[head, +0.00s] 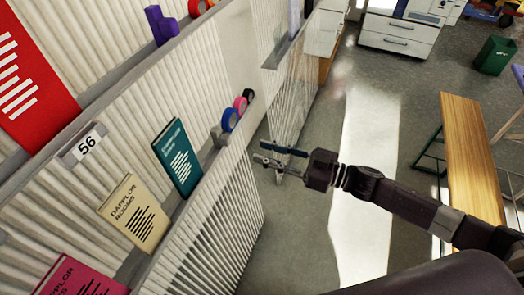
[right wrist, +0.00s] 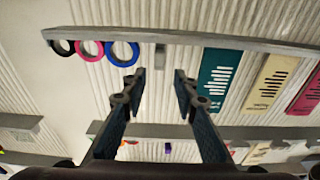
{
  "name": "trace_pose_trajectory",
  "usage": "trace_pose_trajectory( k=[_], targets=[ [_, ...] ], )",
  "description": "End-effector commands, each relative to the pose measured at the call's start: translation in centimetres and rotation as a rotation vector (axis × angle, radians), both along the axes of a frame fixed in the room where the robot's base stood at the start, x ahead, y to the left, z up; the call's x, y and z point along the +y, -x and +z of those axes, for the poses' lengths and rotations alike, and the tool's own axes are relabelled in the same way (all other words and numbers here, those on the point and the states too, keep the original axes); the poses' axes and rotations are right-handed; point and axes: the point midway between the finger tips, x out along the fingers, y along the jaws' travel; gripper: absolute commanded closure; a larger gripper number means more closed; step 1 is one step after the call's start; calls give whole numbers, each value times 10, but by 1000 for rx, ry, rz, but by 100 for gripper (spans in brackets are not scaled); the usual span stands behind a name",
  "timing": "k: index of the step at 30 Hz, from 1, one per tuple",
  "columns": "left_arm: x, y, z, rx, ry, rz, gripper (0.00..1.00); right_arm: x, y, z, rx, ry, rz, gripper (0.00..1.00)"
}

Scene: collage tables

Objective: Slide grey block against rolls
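The small grey block (head: 217,135) stands on the slanted wall ledge, between the teal book and the rolls. In the right wrist view the block (right wrist: 160,56) is apart from the blue roll (right wrist: 122,53) by a small gap. The blue roll (head: 230,119), pink roll (head: 240,104) and black roll (head: 249,96) stand in a row further along the ledge. My right gripper (head: 263,151) is open and empty, out in front of the ledge. In the right wrist view its fingertips (right wrist: 160,88) are spread to either side of the block's line, touching nothing. My left gripper is not in view.
A teal book (head: 178,158) stands on the ledge (right wrist: 250,43) on the other side of the block, then a cream book (head: 135,213) and a pink one (head: 80,279). An upper shelf holds a purple object (head: 161,26). A wooden bench (head: 470,150) stands right; the floor between is clear.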

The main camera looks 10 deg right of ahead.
Motion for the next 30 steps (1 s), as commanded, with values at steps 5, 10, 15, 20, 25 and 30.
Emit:
trace_pose_trajectory(
  k=[5, 10, 15, 20, 25, 30],
  targets=[
    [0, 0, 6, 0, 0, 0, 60, 12, 10, -1, -100, 59, -3, 95],
    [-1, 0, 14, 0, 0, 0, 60, 31, 27, -2, -323, 198, -26, 100],
    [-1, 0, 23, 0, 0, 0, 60, 45, 44, -2, -560, 366, -66, 100],
    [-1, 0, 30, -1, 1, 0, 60, 52, 57, -2, -770, 542, -111, 100],
    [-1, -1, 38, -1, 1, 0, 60, 54, 70, -2, -970, 751, -158, 100],
    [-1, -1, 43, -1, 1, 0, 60, 52, 79, -3, -1113, 925, -185, 100]
  ],
)
